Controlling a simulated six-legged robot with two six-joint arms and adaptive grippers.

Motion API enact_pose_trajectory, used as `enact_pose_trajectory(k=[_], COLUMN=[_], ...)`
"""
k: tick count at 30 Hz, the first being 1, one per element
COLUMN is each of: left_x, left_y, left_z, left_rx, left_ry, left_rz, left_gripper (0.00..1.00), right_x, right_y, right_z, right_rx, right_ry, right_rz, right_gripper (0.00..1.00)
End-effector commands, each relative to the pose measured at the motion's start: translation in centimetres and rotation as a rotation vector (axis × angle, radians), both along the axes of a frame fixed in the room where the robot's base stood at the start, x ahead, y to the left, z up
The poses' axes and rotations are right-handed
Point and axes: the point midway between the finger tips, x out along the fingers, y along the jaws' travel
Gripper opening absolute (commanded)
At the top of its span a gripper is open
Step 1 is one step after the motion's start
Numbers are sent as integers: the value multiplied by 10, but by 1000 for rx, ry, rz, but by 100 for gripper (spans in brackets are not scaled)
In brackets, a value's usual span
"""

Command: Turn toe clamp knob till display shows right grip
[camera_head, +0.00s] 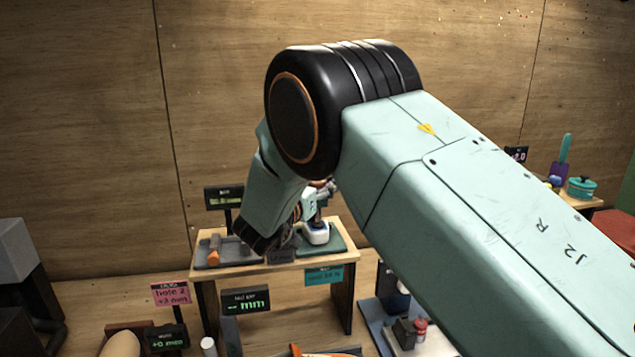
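My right arm reaches in from the right and fills much of the head view. Its wrist end points down at a small wooden bench, and the dark gripper (284,244) is partly hidden and blurs into the items there, so its fingers cannot be made out. A small dark display (224,196) with faint green marks stands behind the bench; its text is too small to read. A grey piece with an orange end (213,256) sits at the bench's left. I cannot clearly identify the toe clamp knob. My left gripper is not in view.
A white and blue item (316,233) stands on a green mat on the bench (270,266). A lower display (246,301) shows green marks. A pink note (171,293), a blue tray (379,325) with small items, and a teal pot (581,187) are around.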

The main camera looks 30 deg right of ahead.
Motion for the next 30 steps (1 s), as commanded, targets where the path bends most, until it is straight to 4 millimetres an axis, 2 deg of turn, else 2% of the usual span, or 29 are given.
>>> enact_pose_trajectory(k=[5, 8, 21, 25, 30], left_x=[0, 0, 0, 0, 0], left_y=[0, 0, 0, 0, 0], left_z=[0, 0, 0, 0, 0], left_rx=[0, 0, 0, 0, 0], left_ry=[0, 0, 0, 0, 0], left_rz=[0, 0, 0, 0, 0], left_gripper=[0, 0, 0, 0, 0], right_x=[0, 0, 0, 0, 0], right_y=[0, 0, 0, 0, 0], right_z=[2, 11, 86, 97, 100], right_rx=[0, 0, 0, 0, 0], right_ry=[-1, -4, -2, -1, 0], right_rz=[0, -1, -1, 0, 0], right_gripper=[61, 61, 61, 61, 61])
